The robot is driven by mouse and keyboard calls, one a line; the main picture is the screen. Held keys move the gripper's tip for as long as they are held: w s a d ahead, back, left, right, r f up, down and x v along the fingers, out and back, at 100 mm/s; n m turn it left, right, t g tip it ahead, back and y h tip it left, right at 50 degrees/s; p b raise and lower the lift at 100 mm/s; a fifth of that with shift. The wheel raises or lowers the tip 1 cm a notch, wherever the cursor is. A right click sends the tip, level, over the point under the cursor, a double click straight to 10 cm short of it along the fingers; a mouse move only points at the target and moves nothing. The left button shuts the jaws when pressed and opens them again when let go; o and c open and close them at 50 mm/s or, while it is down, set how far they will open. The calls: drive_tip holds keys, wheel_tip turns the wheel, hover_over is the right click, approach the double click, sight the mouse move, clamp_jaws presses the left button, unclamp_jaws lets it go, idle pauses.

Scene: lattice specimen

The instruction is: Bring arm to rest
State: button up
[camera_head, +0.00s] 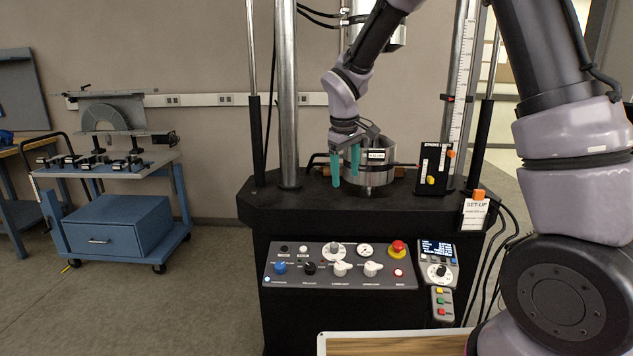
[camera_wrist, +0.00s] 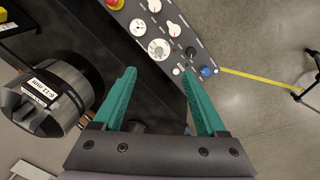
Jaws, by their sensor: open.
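In the head view the fingers overlap the left side of a round steel fixture (camera_head: 378,180) with a white label. In the wrist view this fixture (camera_wrist: 62,95) lies left of the fingers, apart from them. The control panel (camera_wrist: 135,22) lies beyond the fingertips.
The control panel (camera_head: 340,265) has knobs and a red emergency button (camera_head: 398,247). A handset (camera_head: 438,262) hangs right of it. Steel columns (camera_head: 287,95) flank the fixture. A limit box (camera_head: 432,167) stands right of it. A blue cart (camera_head: 120,225) is left, with open floor between.

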drive_tip(key=s+d+r+m+t+y, duration=0.2)
drive_tip(key=s+d+r+m, duration=0.5)
drive_tip(key=s+d+r, duration=0.45)
drive_tip(key=s+d+r+m+t, duration=0.1)
drive_tip(key=s+d+r+m, duration=0.1)
drive_tip(key=s, duration=0.4)
drive_tip(key=s+d+r+m+t, duration=0.1)
drive_tip(key=s+d+r+m, duration=0.2)
drive_tip(key=s+d+r, duration=0.1)
drive_tip(key=shift+s+r+t+y, duration=0.4)
drive_tip(key=shift+s+r, duration=0.25)
drive_tip(key=shift+s, duration=0.55)
idle(0.8)
